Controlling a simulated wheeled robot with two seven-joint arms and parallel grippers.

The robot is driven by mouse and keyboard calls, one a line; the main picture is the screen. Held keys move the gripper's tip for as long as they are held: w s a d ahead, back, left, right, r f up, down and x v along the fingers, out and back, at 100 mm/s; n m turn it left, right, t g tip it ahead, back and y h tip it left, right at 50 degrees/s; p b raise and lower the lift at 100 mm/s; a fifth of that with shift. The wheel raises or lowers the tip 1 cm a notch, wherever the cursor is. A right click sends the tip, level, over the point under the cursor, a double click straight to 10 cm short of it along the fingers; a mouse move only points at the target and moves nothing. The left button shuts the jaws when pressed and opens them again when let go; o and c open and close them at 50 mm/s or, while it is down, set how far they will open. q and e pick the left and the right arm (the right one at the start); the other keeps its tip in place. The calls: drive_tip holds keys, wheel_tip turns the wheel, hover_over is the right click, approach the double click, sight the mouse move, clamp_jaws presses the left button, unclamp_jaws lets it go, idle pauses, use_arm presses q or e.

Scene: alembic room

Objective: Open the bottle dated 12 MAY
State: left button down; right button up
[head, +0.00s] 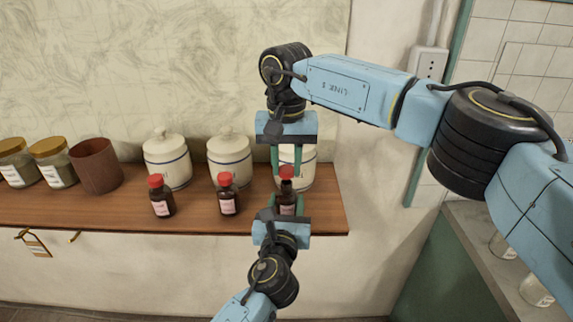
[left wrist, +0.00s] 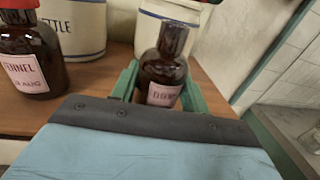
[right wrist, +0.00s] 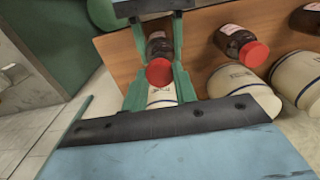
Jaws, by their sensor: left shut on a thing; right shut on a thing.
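A dark brown bottle (head: 287,203) with a pink label stands upright near the shelf's right end. My left gripper (head: 286,207) is shut around its body from the front. In the left wrist view the bottle (left wrist: 163,68) shows a bare dark neck with no cap on it; its label is partly hidden and its date unreadable. My right gripper (head: 286,165) is shut on the red cap (head: 286,172), just above the neck. The cap (right wrist: 158,71) also shows between its fingers in the right wrist view. Two other red-capped bottles, a middle one (head: 228,194) and a left one (head: 161,196), stand leftward.
White lidded canisters (head: 229,158) stand behind the bottles, one close behind the held bottle. A brown cup (head: 96,166) and jars (head: 53,162) are farther left. The wooden shelf (head: 325,215) ends just right of the bottle. The middle bottle's label (left wrist: 31,73) reads FENNEL.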

sight(286, 169)
wheel_tip(286, 169, up, 3)
drive_tip(key=shift+r, duration=0.2)
use_arm(q)
drive_tip(key=c, duration=0.7)
unclamp_jaws()
drive_tip(key=shift+o, duration=0.2)
